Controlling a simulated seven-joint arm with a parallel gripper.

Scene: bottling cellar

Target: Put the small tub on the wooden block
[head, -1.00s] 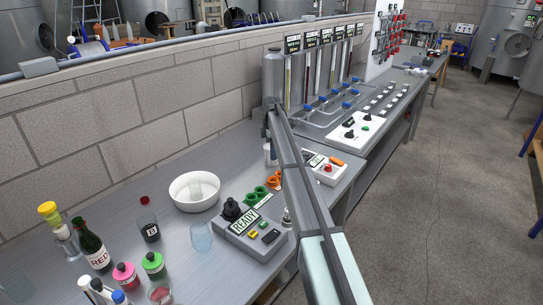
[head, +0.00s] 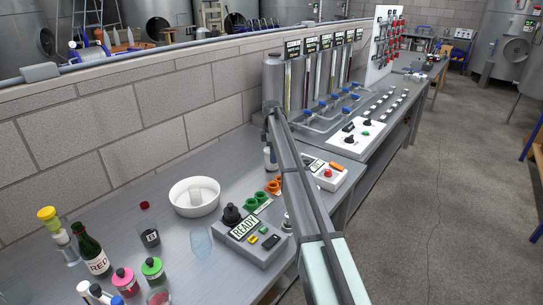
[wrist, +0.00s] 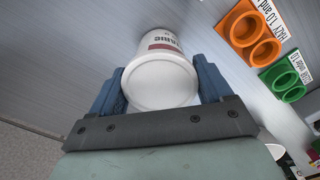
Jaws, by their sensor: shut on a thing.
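My gripper (wrist: 160,88) is shut on the small tub (wrist: 162,78), a white round tub with dark and red print on its side. Its white lid faces the wrist camera, between the two blue fingers. The grey bench lies behind it; I cannot tell whether the tub touches the bench. In the head view my arm hides most of the gripper. A small white shape shows at the arm's left edge, too small to identify surely. I cannot make out the wooden block in either view.
Orange rings (wrist: 252,37) and green rings (wrist: 289,80) lie right of the tub. In the head view, a white bowl (head: 180,204), a READY control box (head: 262,249) and several bottles stand on the bench. A brick wall (head: 150,120) runs behind.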

